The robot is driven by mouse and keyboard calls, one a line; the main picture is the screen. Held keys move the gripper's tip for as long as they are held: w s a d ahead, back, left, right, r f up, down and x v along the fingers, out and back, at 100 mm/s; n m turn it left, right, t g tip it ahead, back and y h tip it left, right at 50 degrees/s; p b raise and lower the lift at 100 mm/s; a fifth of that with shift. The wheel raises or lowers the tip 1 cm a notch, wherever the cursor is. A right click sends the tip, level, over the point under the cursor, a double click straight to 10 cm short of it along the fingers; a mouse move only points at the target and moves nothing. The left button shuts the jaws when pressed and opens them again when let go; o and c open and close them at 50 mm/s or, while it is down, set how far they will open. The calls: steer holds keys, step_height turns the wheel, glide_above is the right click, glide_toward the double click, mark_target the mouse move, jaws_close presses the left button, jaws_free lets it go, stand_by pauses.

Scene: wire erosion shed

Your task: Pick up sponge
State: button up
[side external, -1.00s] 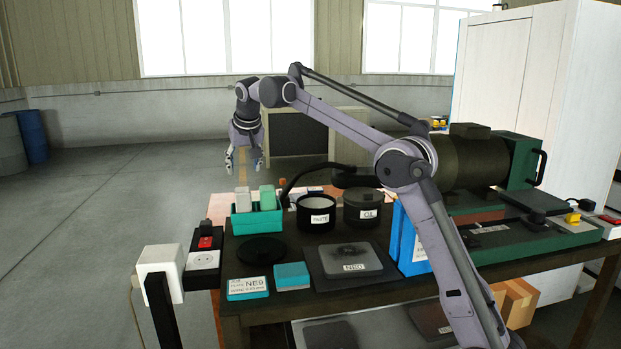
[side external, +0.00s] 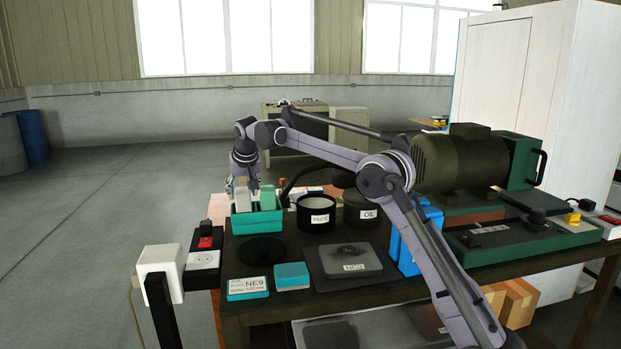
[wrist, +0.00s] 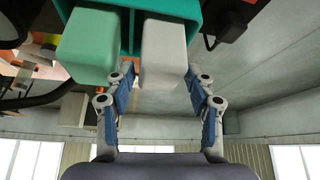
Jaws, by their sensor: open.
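A teal holder (side external: 243,223) at the back left of the bench carries two upright blocks, one white (side external: 242,200) and one pale green (side external: 267,198). They look like sponges, though no label says so. In the wrist view the white block (wrist: 164,52) lies between the open fingertips, with the green block (wrist: 88,48) to its left and the holder (wrist: 127,32) around their bases. My gripper (side external: 243,187) is open at the top of the white block in the side view; it also shows in the wrist view (wrist: 161,82). Contact cannot be told.
A black paste pot (side external: 317,214) and an oil pot (side external: 362,212) stand right of the holder. A dark round disc (side external: 262,249), a labelled teal box (side external: 248,288) and a two-tone teal block (side external: 292,276) lie in front. A socket box (side external: 205,259) is at the left edge.

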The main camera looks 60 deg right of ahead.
steer(key=shift+f, duration=0.1)
steer(key=shift+c, duration=0.3)
steer(key=c, duration=0.5)
steer(key=shift+c, duration=0.2)
steer(key=shift+r, duration=0.2)
steer(key=shift+r, duration=1.35)
steer(key=shift+s+a+r, duration=0.1)
steer(key=shift+r, duration=0.2)
steer(key=s+a, duration=0.9)
steer(key=s, duration=0.5)
steer(key=shift+s+a, duration=0.35)
steer(key=shift+a, duration=0.05)
